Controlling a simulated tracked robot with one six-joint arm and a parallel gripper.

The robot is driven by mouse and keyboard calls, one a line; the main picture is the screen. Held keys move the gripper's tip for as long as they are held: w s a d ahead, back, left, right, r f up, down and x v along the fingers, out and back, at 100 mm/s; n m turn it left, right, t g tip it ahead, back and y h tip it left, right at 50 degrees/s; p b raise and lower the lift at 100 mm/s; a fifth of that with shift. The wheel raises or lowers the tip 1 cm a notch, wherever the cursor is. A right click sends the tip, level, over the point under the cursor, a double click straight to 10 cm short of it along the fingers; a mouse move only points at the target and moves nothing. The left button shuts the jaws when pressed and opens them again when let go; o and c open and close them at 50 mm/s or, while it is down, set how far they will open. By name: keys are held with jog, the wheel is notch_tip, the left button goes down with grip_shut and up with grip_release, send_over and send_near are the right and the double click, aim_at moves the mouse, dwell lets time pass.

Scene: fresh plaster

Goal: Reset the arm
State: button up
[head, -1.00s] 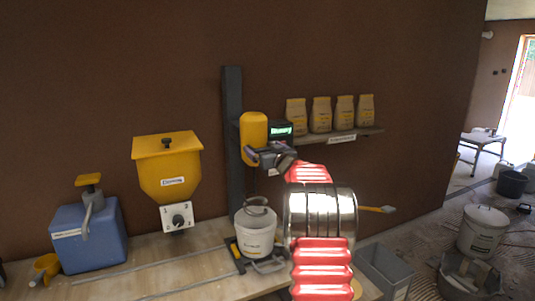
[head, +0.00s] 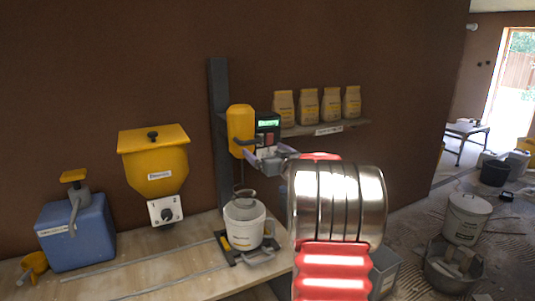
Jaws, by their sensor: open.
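My arm, red and silver, rises from the bottom right of the head view. My gripper (head: 259,160) is at its far end, in front of the yellow-headed machine (head: 240,130) on the dark column. Its grey fingers point left and stand apart, with nothing seen between them. It is above the white bucket (head: 243,228), which sits on a dark stand on the wooden bench. My arm hides the part of the room behind it.
A yellow hopper (head: 155,160) with a dial hangs left of the column. A blue tank (head: 76,232) and a yellow scoop (head: 33,266) stand at the bench's left. Several bags stand on a shelf (head: 345,128). A lidded bucket (head: 466,218) and a basin (head: 453,268) are on the floor at right.

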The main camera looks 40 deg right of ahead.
jog(key=shift+v, duration=0.8)
